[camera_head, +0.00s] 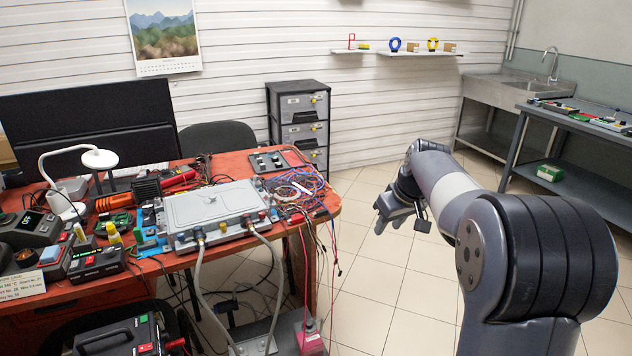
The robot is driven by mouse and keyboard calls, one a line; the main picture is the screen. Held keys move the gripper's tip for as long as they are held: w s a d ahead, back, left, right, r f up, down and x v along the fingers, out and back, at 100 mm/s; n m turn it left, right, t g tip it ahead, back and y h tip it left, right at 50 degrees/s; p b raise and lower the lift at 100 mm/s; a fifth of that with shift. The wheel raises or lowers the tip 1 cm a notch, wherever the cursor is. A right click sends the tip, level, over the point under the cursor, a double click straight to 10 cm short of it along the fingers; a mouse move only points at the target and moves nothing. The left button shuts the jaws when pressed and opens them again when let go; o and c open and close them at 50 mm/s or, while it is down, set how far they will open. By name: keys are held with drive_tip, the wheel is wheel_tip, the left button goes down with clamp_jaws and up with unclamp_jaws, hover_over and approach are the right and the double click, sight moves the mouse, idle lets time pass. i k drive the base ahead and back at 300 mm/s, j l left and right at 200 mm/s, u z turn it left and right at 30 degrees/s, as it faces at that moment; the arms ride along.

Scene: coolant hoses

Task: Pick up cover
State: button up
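A flat grey cover (182,211) lies on top of a metal box on the red-topped table at the left. It looks level, with a small dark mark near its middle. Two thick grey hoses (198,268) join the box's front side and hang down past the table's edge. My gripper (402,224) is in the air over the tiled floor, to the right of the table and well apart from the cover. Its fingers look spread, with nothing seen between them.
The table (150,265) is crowded: tangled wires (300,190) right of the box, a white lamp (100,158), a monitor (90,125) and several instruments. A drawer cabinet (300,115) stands behind. A grey workbench (590,180) is at the right. The floor between is clear.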

sight(190, 211)
drive_tip(key=i+l+z, duration=0.25)
drive_tip(key=z, duration=0.2)
drive_tip(key=i+l+z, duration=0.3)
drive_tip(key=z, duration=0.15)
drive_tip(key=i+l+z, duration=0.15)
drive_tip(key=i+z, duration=0.3)
drive_tip(key=i+u, duration=0.3)
drive_tip(key=i, duration=0.15)
drive_tip(key=i+l+u, duration=0.3)
drive_tip(key=i+j+u, duration=0.15)
drive_tip(key=u, duration=0.3)
drive_tip(key=i+u, duration=0.35)
drive_tip(key=u, duration=0.15)
drive_tip(key=i+u, duration=0.2)
drive_tip(key=u, duration=0.25)
drive_tip(key=i+l+u, duration=0.2)
drive_tip(key=u, duration=0.3)
drive_tip(key=i+u, duration=0.3)
drive_tip(key=u, duration=0.2)
drive_tip(key=i+u, duration=0.3)
drive_tip(key=u, duration=0.15)
drive_tip(key=i+l+u, duration=0.2)
drive_tip(key=u, duration=0.3)
drive_tip(key=i+l+u, duration=0.3)
drive_tip(key=u, duration=0.2)
